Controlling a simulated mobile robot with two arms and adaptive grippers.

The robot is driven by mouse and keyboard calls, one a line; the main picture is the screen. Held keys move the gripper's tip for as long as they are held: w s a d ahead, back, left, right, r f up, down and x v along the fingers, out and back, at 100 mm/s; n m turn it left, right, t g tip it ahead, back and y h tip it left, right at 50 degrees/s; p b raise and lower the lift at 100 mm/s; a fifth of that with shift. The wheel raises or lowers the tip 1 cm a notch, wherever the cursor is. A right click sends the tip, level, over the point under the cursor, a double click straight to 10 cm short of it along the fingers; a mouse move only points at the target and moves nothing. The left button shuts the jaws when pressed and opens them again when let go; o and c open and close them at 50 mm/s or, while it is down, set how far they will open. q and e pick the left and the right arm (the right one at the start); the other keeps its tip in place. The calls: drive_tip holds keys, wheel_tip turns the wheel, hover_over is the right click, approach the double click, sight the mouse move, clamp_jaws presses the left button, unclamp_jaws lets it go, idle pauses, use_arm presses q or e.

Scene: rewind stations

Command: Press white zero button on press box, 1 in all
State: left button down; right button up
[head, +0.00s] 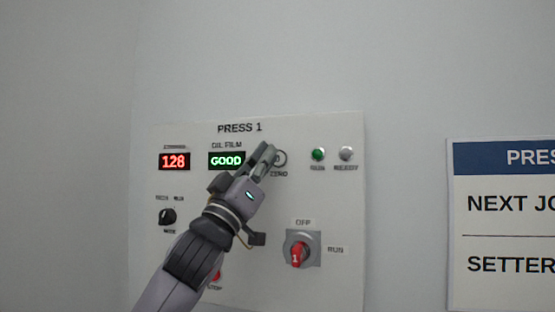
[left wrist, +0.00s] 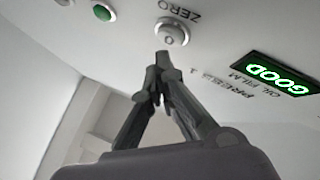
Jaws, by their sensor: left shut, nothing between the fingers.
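The press box (head: 340,200) is a pale panel labelled PRESS 1 on the wall. Its white zero button (head: 280,158) sits right of the green GOOD display, with part of its ring showing past my fingers. In the left wrist view the zero button (left wrist: 171,34) is a round white cap in a grey ring, marked 0, under the word ZERO. My left gripper (head: 268,152) is shut and empty, and its fingertips (left wrist: 163,58) appear just below the button in the wrist view. I cannot tell whether they touch it. My right gripper is not in view.
The box also has a red 128 display (head: 174,161), a green lamp (head: 318,154), a grey lamp (head: 346,154), a black mode knob (head: 168,217) and a red OFF/RUN switch (head: 298,255). A red stop button (head: 216,276) is partly behind my arm. A sign (head: 500,225) hangs at right.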

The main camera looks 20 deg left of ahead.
use_arm(q)
drive_tip(key=shift+w, duration=0.15)
drive_tip(key=shift+w, duration=0.3)
idle(0.4)
drive_tip(key=shift+w+p, duration=0.4)
drive_tip(key=shift+p, duration=0.1)
drive_tip(key=shift+s, duration=0.15)
idle(0.5)
drive_tip(key=shift+s, duration=0.6)
